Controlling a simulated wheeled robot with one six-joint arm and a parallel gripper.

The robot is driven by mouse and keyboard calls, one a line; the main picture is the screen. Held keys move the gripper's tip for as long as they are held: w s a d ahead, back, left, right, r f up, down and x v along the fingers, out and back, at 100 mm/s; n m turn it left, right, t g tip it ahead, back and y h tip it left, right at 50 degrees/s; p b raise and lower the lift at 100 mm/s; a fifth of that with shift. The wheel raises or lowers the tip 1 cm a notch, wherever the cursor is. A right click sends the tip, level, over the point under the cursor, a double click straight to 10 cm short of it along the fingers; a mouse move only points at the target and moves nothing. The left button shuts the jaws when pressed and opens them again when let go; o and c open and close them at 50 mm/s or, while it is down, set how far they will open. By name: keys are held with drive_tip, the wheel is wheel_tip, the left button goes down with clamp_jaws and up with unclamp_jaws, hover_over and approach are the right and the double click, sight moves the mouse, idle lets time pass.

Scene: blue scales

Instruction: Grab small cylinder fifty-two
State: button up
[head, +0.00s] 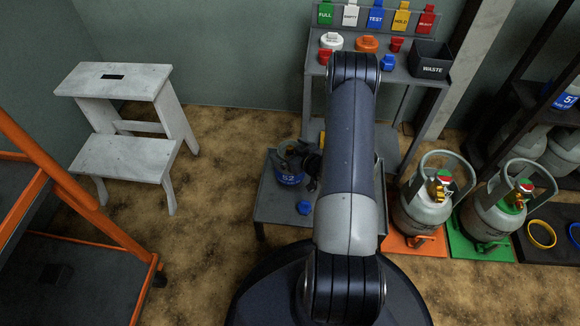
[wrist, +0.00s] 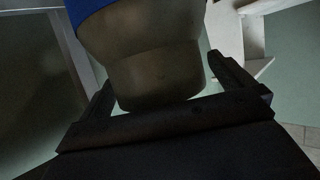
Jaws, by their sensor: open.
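The small cylinder fifty-two (head: 288,166) stands on a low grey platform (head: 270,212). It is grey with a blue band marked 52. In the wrist view the cylinder (wrist: 155,60) fills the middle, with a blue edge at the top. My gripper (wrist: 162,75) is open, with one dark finger on each side of it. Contact between fingers and cylinder cannot be told. In the head view my gripper (head: 312,170) is at the cylinder's right side, partly hidden by my arm.
A blue piece (head: 304,207) lies on the platform. A grey step stool (head: 125,130) stands left. Larger cylinders stand right on an orange mat (head: 400,245) and a green mat (head: 482,249). Behind is a bench with coloured tags and a waste bin (head: 432,60).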

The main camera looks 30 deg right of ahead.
drive_tip(key=shift+c, duration=0.2)
drive_tip(key=c, duration=1.9)
